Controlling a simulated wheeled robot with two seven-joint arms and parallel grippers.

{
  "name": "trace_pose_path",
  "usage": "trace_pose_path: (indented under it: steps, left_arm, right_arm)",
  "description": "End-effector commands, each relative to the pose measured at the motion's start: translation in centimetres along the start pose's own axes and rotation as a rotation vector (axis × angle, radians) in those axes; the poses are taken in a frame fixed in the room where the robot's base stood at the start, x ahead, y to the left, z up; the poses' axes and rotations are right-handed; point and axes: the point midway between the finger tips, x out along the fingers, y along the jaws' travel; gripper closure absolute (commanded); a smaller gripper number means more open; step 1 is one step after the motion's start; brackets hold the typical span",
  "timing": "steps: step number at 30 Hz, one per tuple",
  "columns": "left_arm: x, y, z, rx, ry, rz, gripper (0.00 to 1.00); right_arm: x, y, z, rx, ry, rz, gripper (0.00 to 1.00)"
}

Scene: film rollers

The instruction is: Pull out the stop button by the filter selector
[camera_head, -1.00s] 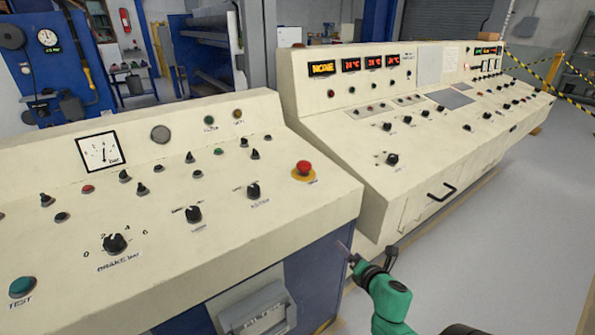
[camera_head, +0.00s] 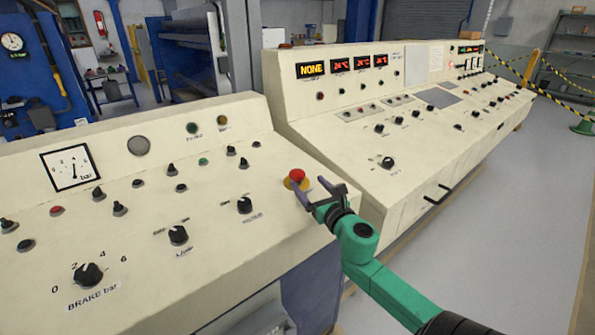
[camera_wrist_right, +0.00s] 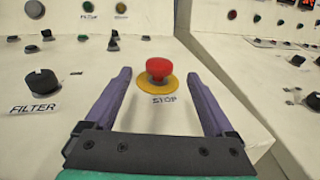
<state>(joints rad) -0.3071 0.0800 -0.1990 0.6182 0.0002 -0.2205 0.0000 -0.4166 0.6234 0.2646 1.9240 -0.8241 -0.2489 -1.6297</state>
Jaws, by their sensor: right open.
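The red stop button (camera_head: 297,175) with its yellow base ring sits near the right end of the nearer cream console. In the right wrist view the stop button (camera_wrist_right: 159,68) stands above the printed word STOP, between and beyond the two purple fingers. My right gripper (camera_head: 318,187) is open and just to the right of the button. My left gripper is out of view.
The near console (camera_head: 215,255) carries several other knobs and small buttons, and a brake knob (camera_head: 88,275) at front left. A second cream console (camera_head: 330,130) with red displays stands behind to the right. Grey floor (camera_head: 505,220) is open at the right.

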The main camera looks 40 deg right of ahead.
Motion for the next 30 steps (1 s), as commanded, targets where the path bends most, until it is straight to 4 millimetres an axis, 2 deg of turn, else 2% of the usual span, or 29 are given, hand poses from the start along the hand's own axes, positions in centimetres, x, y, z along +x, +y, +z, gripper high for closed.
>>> trace_pose_path:
  steps: [3, 9, 13, 20, 23, 27, 30]
  left_arm:
    - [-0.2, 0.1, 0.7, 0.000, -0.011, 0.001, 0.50]
    - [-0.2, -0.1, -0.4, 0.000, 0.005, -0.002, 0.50]
    - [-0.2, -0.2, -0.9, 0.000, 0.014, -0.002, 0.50]
    - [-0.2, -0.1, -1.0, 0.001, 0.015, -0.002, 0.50]
    - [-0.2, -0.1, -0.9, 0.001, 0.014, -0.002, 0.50]
    - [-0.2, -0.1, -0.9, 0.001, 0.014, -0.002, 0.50]
    - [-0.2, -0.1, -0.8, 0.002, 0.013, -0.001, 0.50]
  right_arm:
    - [3.0, 0.0, 0.1, 0.001, -0.003, -0.001, 0.11]
    - [6.6, -0.1, 0.0, 0.003, 0.000, -0.002, 0.11]
    - [7.6, 0.0, -0.1, 0.001, 0.002, 0.000, 0.11]
    - [7.7, 0.0, -0.1, 0.001, 0.002, 0.001, 0.11]
    - [7.7, 0.0, -0.1, 0.001, 0.002, 0.000, 0.46]
    - [7.7, 0.0, -0.1, 0.002, 0.002, 0.000, 0.99]
    - [7.7, 0.0, -0.1, 0.002, 0.002, 0.000, 1.00]
